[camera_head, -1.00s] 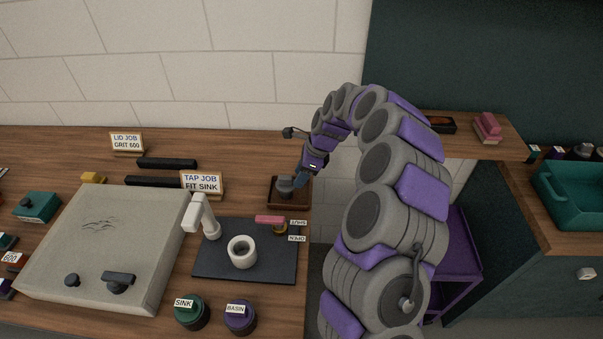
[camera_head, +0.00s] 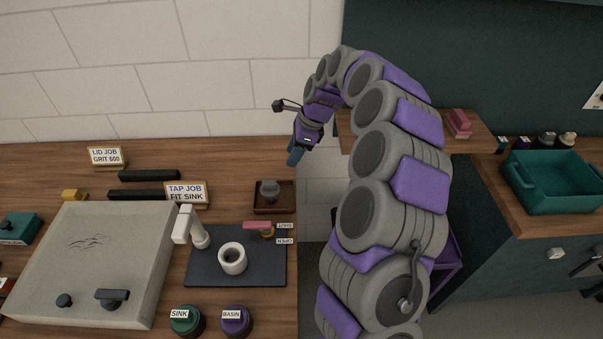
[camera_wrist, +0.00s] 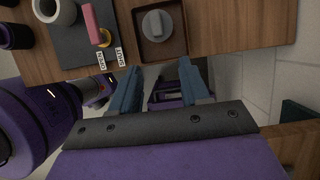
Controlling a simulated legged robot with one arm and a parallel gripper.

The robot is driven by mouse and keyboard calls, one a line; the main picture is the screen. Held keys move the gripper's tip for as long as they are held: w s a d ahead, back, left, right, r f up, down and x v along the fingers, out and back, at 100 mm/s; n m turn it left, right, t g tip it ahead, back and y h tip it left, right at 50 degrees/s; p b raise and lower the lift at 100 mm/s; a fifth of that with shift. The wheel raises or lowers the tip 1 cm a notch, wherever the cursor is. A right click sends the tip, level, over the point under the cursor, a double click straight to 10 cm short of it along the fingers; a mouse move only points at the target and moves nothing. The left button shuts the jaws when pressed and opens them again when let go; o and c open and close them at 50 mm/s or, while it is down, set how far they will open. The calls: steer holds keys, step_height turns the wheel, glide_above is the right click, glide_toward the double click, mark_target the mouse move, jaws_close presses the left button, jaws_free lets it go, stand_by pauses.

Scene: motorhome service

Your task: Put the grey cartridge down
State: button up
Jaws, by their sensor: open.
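The grey cartridge (camera_head: 269,191) sits in a small brown wooden tray (camera_head: 274,210) near the right edge of the wooden bench. It also shows in the wrist view (camera_wrist: 157,24), inside the tray (camera_wrist: 176,45). My gripper (camera_head: 294,157) is above and to the right of the tray, clear of the cartridge. In the wrist view its two blue fingers (camera_wrist: 158,80) are apart with nothing held between them.
SINK (camera_head: 187,320) and BASIN (camera_head: 236,320) cartridges stand in front. A gap lies right of the bench; a green bin (camera_head: 555,185) stands beyond.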

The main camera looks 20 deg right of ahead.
steer(key=s+a+r+n+g, duration=0.1)
steer(key=s+a+r+n, duration=0.4)
steer(key=s, duration=0.3)
steer(key=s+a+r+n+g, duration=0.1)
steer(key=s+a+r+n, duration=0.2)
steer(key=s+a+n, duration=0.4)
steer(key=s+d+f+n+h, duration=0.1)
steer(key=s+d+n, duration=0.1)
steer(key=s, duration=0.7)
steer(key=s+d+f+n+h, duration=0.1)
steer(key=s+n, duration=0.3)
steer(key=s, duration=0.5)
steer(key=s+d+f+n+g+h, duration=0.1)
steer(key=s+d+n+h, duration=0.1)
steer(key=s, duration=0.7)
steer(key=shift+s+d+f+n, duration=0.15)
steer(key=shift+s+d+n, duration=0.25)
steer(key=shift+d+n, duration=0.3)
steer(key=shift+s+a, duration=0.1)
